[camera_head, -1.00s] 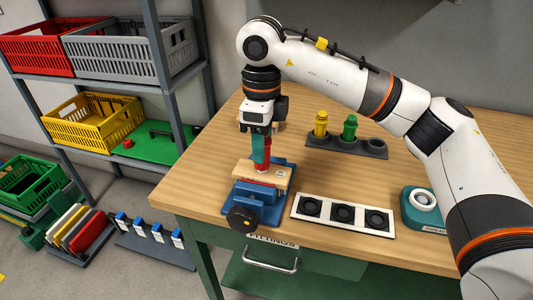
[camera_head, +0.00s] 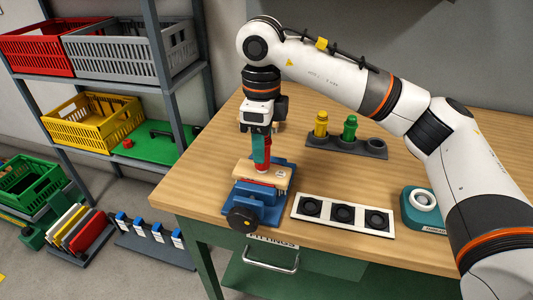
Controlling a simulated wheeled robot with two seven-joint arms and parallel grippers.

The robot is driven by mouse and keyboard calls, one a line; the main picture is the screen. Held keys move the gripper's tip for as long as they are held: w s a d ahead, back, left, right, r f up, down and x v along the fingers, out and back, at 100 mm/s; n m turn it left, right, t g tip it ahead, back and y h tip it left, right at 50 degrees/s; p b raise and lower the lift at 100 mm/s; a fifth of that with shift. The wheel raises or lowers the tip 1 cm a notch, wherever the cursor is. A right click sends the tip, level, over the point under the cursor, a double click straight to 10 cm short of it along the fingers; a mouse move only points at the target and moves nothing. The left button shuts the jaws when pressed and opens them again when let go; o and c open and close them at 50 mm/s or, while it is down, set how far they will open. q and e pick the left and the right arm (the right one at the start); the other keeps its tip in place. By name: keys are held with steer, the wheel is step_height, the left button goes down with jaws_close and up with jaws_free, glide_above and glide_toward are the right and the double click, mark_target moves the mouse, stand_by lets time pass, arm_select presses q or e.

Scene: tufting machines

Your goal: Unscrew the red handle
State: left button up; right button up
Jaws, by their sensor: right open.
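The red handle (camera_head: 266,154) stands upright on a light wooden block, partly hidden behind a teal finger of my right gripper (camera_head: 261,158). The wooden block (camera_head: 248,173) sits on the blue vise (camera_head: 272,206) near the table's front left corner. My right gripper points straight down over the block, with its open fingers at the handle. I cannot tell whether the fingers touch the handle. My left gripper is not in view.
A dark rack (camera_head: 345,144) holding a yellow and a green handle stands behind the vise. A white tray (camera_head: 327,222) with black round sockets lies to its right, then a teal device (camera_head: 408,213). A shelf with crates (camera_head: 88,120) stands at left.

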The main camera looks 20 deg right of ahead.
steer(key=shift+r, duration=0.1)
steer(key=shift+s+d+r+p, duration=0.25)
steer(key=shift+d+r+p, duration=0.3)
steer(key=shift+r+p, duration=0.25)
steer(key=a+r+p, duration=0.1)
steer(key=w+a+r+p, duration=0.1)
steer(key=r, duration=0.1)
steer(key=shift+a+r, duration=0.1)
steer(key=shift+a, duration=0.15)
steer(key=r+p, duration=0.3)
steer(key=shift+s+d+r, duration=0.1)
steer(key=shift+d+r, duration=0.2)
steer(key=shift+r, duration=0.05)
steer(key=shift+a+r+p, duration=0.1)
steer(key=shift+r+p, duration=0.3)
steer(key=shift+r, duration=0.05)
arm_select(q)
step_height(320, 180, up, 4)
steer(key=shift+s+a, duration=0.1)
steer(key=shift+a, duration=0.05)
arm_select(e)
steer(key=shift+f, duration=0.1)
